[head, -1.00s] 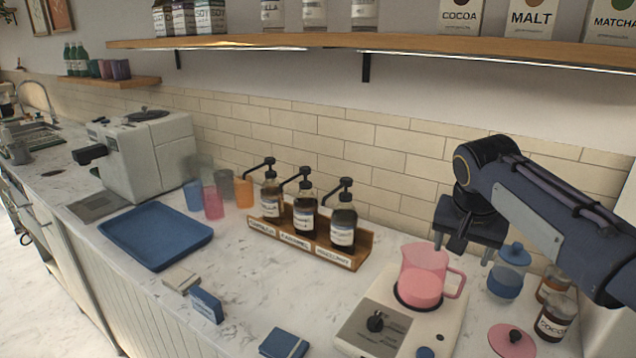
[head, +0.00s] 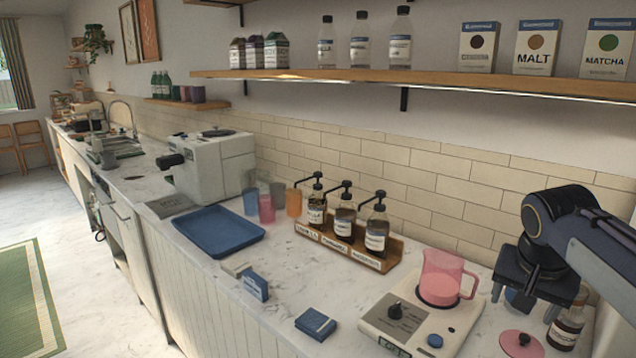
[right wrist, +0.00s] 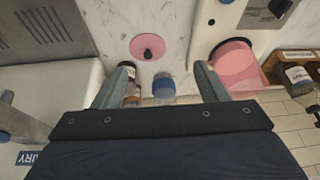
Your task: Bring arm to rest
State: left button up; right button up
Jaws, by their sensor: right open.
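My right gripper (head: 522,292) hangs over the right end of the counter, right of the pink pitcher (head: 440,278), pointing down. In the right wrist view its fingers (right wrist: 164,70) are apart. A blue-lidded jar (right wrist: 163,90) and a dark-capped bottle (right wrist: 132,86) show in the gap between them, and I cannot see either being touched. The pink pitcher stands upright on a white appliance with a knob (head: 395,311); it also shows in the right wrist view (right wrist: 236,62). My left gripper is not in view.
A pink lid (head: 520,345) lies flat near a labelled jar (head: 566,328). A wooden rack (head: 350,252) holds pump bottles. A blue tray (head: 217,233), colored cups and a coffee machine (head: 213,165) stand farther left. A shelf (head: 430,84) runs above.

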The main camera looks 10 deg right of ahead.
jog(key=s+a+f+n+t+y, duration=0.1)
jog(key=s+a+f+n+y, duration=0.2)
jog(key=s+a+f, duration=0.3)
jog(key=s+a+f+n+t+y+p, duration=0.1)
jog(key=s+a+f+n+y, duration=0.2)
jog(key=a, duration=1.1)
jog(key=s+f+n, duration=0.2)
jog(key=s+f, duration=0.2)
jog(key=s, duration=0.2)
jog(key=shift+y, duration=0.4)
